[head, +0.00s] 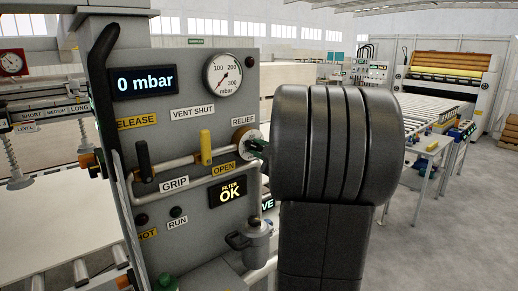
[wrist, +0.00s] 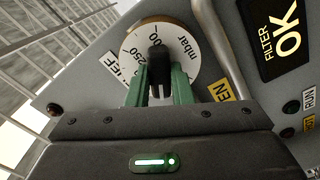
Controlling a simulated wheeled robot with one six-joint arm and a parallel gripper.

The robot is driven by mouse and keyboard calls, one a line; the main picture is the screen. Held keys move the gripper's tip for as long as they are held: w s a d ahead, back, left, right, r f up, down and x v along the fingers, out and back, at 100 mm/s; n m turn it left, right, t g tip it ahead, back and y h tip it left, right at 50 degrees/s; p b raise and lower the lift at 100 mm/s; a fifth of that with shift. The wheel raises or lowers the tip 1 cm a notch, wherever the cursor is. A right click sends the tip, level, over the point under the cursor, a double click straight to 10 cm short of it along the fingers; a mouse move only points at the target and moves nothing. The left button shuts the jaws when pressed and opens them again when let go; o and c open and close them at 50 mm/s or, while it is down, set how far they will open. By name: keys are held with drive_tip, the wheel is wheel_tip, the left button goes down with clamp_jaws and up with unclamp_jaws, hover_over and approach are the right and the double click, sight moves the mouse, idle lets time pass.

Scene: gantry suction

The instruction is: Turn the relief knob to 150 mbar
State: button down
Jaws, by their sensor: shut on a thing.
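The relief knob (head: 243,133) is on the grey control panel (head: 182,104), below the RELIEF label. In the wrist view its black grip bar (wrist: 158,56) stands out from a white dial (wrist: 138,42) with a brass-coloured rim. The dial carries numbers and "mbar"; 250 is readable, and the lower part is hidden by my fingers. My gripper (wrist: 160,76) has green fingers shut on the grip bar, one on each side. In the head view my gripper (head: 260,149) reaches the knob from the right, with my dark wrist behind it. The digital display (head: 144,82) reads 0 mbar.
A round mbar gauge (head: 222,76) sits above the knob. A yellow handle (head: 206,146) by OPEN and a black handle (head: 144,160) by GRIP are left of it. A bent pipe (wrist: 212,40) runs close beside the knob. A FILTER OK display (head: 229,193) is below.

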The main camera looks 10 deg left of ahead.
drive_tip(key=c, duration=1.3)
unclamp_jaws()
drive_tip(key=b+v, duration=0.2)
drive_tip(key=v, duration=1.2)
drive_tip(key=shift+a, duration=0.1)
drive_tip(key=p+x, duration=0.2)
drive_tip(key=x, duration=1.1)
drive_tip(key=shift+w+a, duration=0.3)
